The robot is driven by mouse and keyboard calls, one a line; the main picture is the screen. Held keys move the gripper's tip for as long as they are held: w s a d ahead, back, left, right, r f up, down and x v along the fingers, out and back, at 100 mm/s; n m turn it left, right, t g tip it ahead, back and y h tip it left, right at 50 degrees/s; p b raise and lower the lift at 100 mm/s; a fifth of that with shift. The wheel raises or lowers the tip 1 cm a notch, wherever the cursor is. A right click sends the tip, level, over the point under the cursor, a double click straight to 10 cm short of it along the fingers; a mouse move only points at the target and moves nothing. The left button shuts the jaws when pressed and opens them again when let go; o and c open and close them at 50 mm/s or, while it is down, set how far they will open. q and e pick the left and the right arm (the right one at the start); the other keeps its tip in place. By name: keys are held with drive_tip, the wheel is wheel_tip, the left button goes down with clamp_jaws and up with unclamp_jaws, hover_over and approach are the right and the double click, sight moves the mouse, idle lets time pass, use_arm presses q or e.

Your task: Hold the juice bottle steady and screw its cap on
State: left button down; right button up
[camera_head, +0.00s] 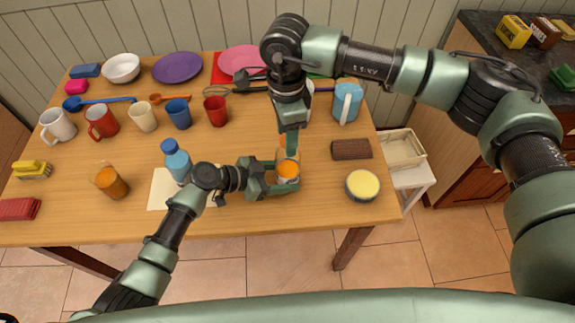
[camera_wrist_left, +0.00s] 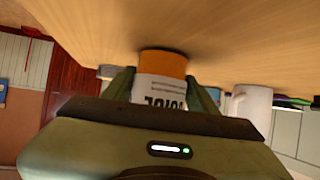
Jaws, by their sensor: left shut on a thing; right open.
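The juice bottle (camera_head: 287,170), orange with a white label, stands near the front right part of the table. My left gripper (camera_head: 279,183) is shut on its body from the left. The left wrist view also shows the bottle (camera_wrist_left: 160,88) between the fingers, upside down in the picture, with its lettered label. My right gripper (camera_head: 289,150) points straight down at the bottle's top from above and is open. It hides much of the top, so I cannot tell whether the cap is on the bottle or between the right fingers.
A blue bottle (camera_head: 176,161) and an orange-filled glass (camera_head: 111,183) stand left. Mugs, cups and plates fill the back. The table's front edge is close.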

drive_tip(key=n, duration=1.1)
drive_tip(key=shift+n, duration=0.4)
drive_tip(key=n, duration=0.4)
clamp_jaws()
drive_tip(key=m, duration=0.4)
drive_tip(key=shift+a, duration=0.1)
drive_tip(key=m, duration=0.4)
drive_tip(key=shift+m, duration=0.4)
drive_tip(key=m, duration=0.4)
drive_tip(key=shift+m, duration=0.3)
drive_tip(key=m, duration=0.4)
drive_tip(key=shift+s+m, duration=0.1)
drive_tip(key=shift+m, duration=0.3)
unclamp_jaws()
